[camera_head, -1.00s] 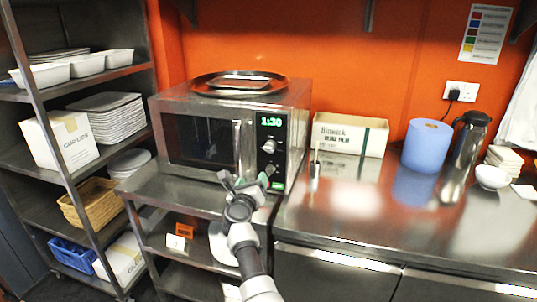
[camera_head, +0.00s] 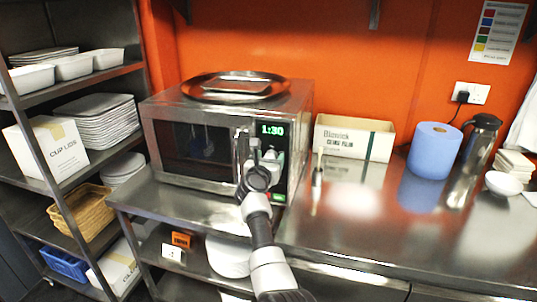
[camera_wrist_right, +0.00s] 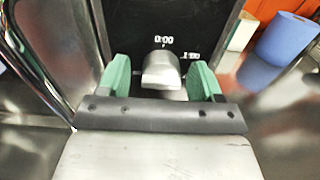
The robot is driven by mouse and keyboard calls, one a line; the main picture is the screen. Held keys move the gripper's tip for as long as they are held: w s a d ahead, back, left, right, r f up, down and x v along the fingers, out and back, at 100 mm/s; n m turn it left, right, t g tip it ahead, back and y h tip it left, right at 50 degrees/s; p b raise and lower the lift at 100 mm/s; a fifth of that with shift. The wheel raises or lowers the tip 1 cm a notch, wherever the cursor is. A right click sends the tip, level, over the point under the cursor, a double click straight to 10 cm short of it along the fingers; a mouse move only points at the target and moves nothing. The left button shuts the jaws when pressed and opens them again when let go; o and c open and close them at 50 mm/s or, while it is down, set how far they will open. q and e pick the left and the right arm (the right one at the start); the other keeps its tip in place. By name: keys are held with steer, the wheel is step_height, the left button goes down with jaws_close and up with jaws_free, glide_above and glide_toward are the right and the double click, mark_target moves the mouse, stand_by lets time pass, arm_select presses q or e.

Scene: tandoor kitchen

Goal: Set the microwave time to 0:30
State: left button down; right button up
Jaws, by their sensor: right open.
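The steel microwave (camera_head: 222,118) stands on a steel counter with its door shut. Its green display (camera_head: 271,129) reads 1:30. My right gripper (camera_head: 257,150) is in front of the control panel and hides most of the knobs in the head view. In the right wrist view, my right gripper's green-padded fingers (camera_wrist_right: 160,80) are open, one on each side of a silver knob (camera_wrist_right: 161,70). Marks reading 0:00 and what looks like 1:00 show by the knob. I cannot tell whether the fingers touch it. My left gripper is not in view.
A round tray (camera_head: 236,88) lies on the microwave. A cardboard box (camera_head: 352,138) and a blue paper roll (camera_head: 434,150) stand to the right. Shelves with crockery (camera_head: 96,120) stand on the left. The counter right of my arm has free room.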

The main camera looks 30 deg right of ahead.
steer(key=shift+s+r, duration=0.1)
steer(key=c, duration=0.9)
steer(key=n+p, duration=0.2)
steer(key=n, duration=0.2)
steer(key=shift+r+p, duration=0.15)
steer(key=shift+p, duration=0.25)
steer(key=n+p, duration=0.2)
steer(key=n, duration=0.2)
steer(key=shift+a+n, duration=0.1)
steer(key=shift+n, duration=0.2)
arm_select(q)
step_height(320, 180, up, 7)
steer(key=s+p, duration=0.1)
steer(key=p, duration=0.1)
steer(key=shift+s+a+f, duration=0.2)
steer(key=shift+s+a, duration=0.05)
arm_select(e)
steer(key=shift+n, duration=1.5)
steer(key=shift+f, duration=0.2)
